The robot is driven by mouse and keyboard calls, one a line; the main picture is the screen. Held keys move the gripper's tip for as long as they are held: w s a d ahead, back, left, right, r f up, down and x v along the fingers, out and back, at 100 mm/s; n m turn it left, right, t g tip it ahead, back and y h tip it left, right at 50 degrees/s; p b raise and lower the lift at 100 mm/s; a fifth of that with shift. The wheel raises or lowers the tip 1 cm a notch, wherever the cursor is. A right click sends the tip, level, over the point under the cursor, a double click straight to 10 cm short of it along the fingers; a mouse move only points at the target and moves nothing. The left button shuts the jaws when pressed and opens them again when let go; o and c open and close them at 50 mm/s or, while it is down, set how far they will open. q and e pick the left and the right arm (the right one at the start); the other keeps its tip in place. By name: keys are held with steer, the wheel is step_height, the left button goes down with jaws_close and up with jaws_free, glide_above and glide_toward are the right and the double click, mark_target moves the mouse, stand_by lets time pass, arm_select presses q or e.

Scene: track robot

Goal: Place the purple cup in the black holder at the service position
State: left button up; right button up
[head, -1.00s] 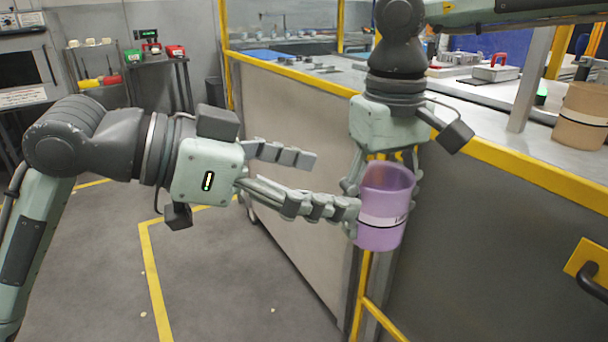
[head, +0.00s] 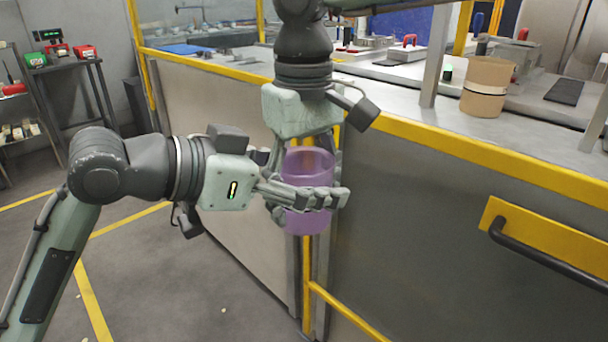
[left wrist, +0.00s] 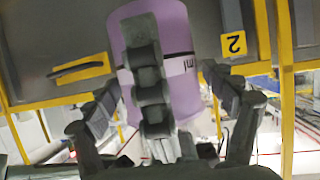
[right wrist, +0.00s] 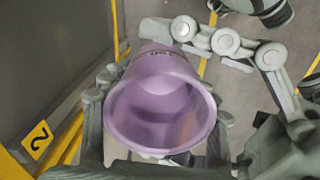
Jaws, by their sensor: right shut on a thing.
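The purple cup (head: 308,222) hangs upright in front of the counter in the head view. My right gripper (head: 303,160) comes down from above and is shut on it, its fingers along the cup's sides. My left gripper (head: 302,180) comes in from the left with its fingers straight and spread, open around the cup; one long finger crosses the cup's front. In the left wrist view one finger overlaps the cup (left wrist: 178,70) and two stand apart at the sides. In the right wrist view I look into the cup's empty mouth (right wrist: 160,110). I cannot make out the black holder.
The counter (head: 405,100) with a yellow edge stands behind and right of the cup. A dark handle (head: 550,255) juts from the front panel. The floor at left is open.

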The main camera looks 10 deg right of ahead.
arm_select(q)
steer(key=c, duration=1)
steer(key=shift+c, duration=0.7)
arm_select(e)
steer(key=o, duration=1.2)
